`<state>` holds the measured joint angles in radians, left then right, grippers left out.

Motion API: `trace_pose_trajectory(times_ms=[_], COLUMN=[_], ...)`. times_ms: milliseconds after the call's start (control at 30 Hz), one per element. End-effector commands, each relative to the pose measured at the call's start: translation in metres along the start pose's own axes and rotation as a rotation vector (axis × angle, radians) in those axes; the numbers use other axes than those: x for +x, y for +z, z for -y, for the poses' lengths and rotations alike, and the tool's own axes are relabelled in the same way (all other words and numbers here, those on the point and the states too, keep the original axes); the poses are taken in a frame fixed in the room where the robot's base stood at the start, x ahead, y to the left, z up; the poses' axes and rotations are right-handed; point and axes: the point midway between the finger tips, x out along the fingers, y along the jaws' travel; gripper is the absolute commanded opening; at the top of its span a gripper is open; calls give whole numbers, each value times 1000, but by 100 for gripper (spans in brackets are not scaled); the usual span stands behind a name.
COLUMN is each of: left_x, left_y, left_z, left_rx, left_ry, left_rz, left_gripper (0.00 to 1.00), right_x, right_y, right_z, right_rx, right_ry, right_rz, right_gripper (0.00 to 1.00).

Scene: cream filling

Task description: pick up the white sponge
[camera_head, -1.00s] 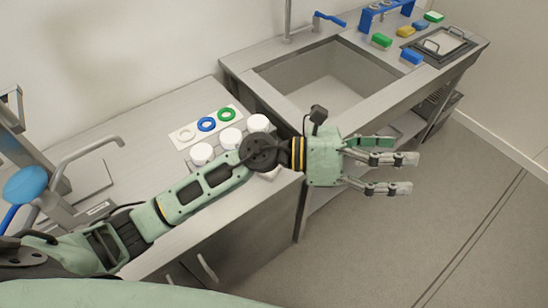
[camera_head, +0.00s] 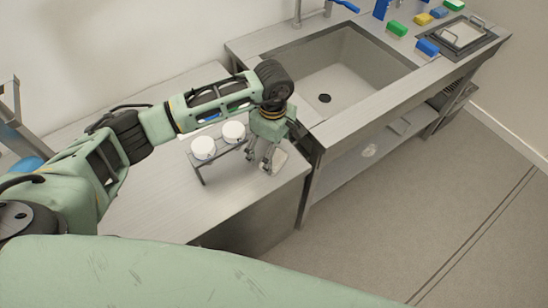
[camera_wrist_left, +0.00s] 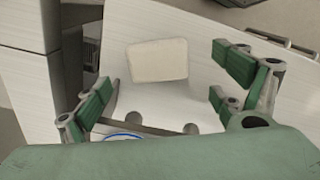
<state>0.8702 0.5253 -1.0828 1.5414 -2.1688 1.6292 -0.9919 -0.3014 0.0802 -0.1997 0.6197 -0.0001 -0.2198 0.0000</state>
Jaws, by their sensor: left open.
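The white sponge (camera_wrist_left: 157,60) lies flat on the metal counter. In the left wrist view it shows as a pale rounded rectangle, beyond and between my spread fingers. In the head view it is a pale patch (camera_head: 278,160) near the counter's right edge, partly hidden by my left gripper (camera_head: 259,164). The gripper points down just beside and over the sponge. In the left wrist view my left gripper (camera_wrist_left: 163,90) is open with nothing between its fingers. My right gripper is not in view.
A small rack with white round-topped containers (camera_head: 203,147) stands just left of the gripper. The counter's front left is clear.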

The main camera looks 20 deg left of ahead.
Motion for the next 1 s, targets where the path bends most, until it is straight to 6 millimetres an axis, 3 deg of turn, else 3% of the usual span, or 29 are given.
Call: trace_pose_trajectory(times_ms=[100, 267, 533, 1000], left_x=[15, 36, 41, 40], left_y=[2, 2, 2, 2], left_z=[0, -2, -2, -2], left_rx=[-2, -1, 0, 0], left_ry=[-7, -2, 0, 0], left_rz=[3, 3, 3, 3], left_gripper=[88, 88, 88, 48], right_x=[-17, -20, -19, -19], right_y=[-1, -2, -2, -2], right_z=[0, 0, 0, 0], right_rx=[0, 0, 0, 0], right_ry=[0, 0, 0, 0], right_rz=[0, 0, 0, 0], right_gripper=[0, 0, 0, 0])
